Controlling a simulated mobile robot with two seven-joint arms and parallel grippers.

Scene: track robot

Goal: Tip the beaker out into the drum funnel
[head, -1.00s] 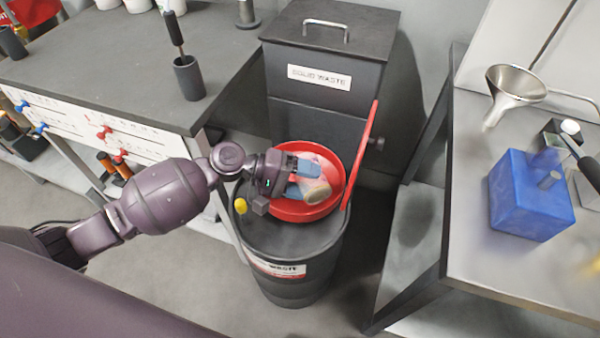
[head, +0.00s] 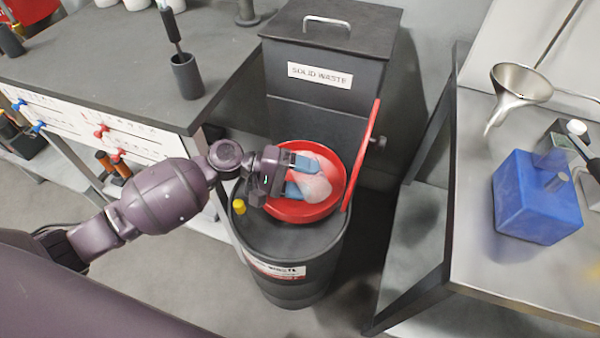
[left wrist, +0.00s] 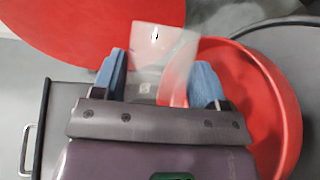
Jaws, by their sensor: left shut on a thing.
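The beaker (head: 318,187) is pale and see-through, held over the red drum funnel (head: 338,207). My left gripper (head: 305,177) is shut on it, with one blue finger on each side. The beaker looks tilted, but I cannot tell how far, and I see no clear contents in it. In the left wrist view the beaker (left wrist: 168,45) sits between the blue fingers, with the red funnel (left wrist: 285,105) behind and to the right. The funnel sits on top of the dark waste drum (head: 300,262), its red lid (head: 366,150) standing open at the right. My right gripper is not in view.
A yellow cap (head: 239,206) is on the drum top. A solid waste bin (head: 330,100) stands behind. The right bench holds a steel funnel (head: 520,82) and a blue block-shaped container (head: 535,200). The left bench carries a dark cup (head: 187,78).

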